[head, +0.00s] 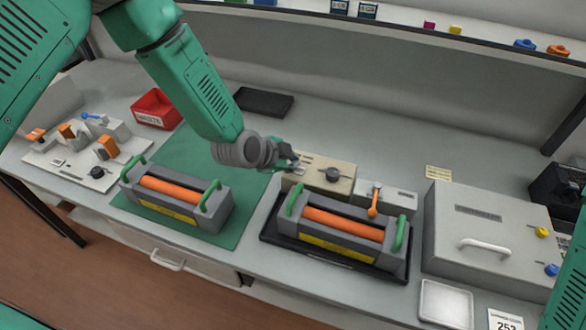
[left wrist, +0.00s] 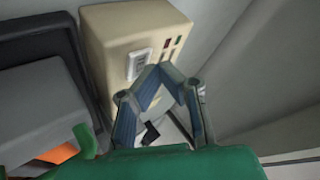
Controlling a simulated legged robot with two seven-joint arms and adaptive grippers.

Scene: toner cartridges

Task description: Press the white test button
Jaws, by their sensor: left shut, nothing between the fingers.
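A beige test box (head: 346,173) with a dark round knob stands behind the right-hand toner cartridge. In the left wrist view the beige box (left wrist: 108,40) fills the upper left, with a white rectangular button (left wrist: 139,64) on its face and small red and green marks beside it. My left gripper (head: 292,160) is at the left end of the box. In the left wrist view its fingertips (left wrist: 164,70) meet, empty, just right of the white button. I cannot tell whether they touch the box. My right gripper is not in view.
A grey cartridge with an orange roller (head: 345,222) sits on a black tray in front of the box; another (head: 170,190) lies on the green mat (head: 240,215). A small grey unit with an orange lever (head: 374,200) and a large grey case (head: 480,225) stand to the right.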

